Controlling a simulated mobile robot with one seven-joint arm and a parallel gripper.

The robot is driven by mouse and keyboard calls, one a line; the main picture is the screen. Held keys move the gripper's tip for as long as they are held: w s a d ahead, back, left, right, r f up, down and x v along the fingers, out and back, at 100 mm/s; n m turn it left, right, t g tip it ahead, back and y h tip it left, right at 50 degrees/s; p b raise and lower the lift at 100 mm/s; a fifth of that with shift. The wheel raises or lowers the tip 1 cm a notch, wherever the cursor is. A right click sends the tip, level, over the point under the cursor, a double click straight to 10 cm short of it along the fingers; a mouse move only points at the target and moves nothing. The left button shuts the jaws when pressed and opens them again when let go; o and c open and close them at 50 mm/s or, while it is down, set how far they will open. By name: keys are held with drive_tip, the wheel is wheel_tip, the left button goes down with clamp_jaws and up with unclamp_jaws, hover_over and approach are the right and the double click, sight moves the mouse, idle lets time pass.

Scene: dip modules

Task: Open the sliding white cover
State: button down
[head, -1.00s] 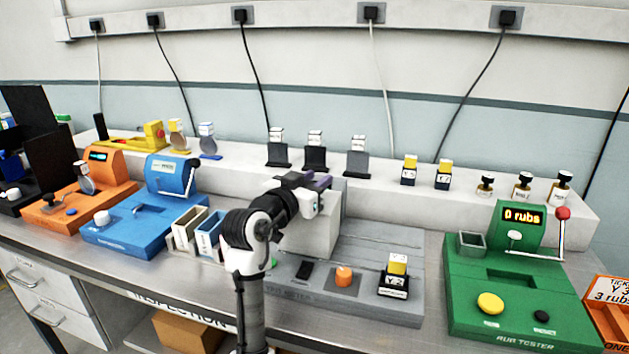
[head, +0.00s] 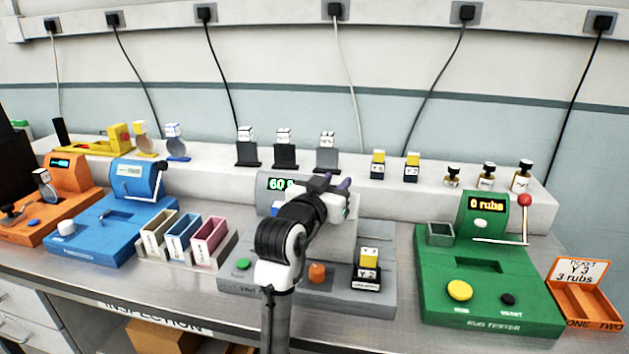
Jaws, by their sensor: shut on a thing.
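The grey device carries a green button (head: 243,264), an orange knob (head: 317,272) and a Y-2 block (head: 367,276). The green rub tester (head: 430,310) stands to the right, with an orange ticket tray (head: 568,308) beyond. Coloured bins (head: 209,236) stand to the left.

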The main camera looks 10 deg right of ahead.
drive_tip(key=c, duration=1.1)
unclamp_jaws()
drive_tip(key=shift+o, duration=0.2)
drive_tip(key=b+v, duration=0.2)
drive_tip(key=v, duration=1.2)
drive_tip(key=shift+b, duration=0.35)
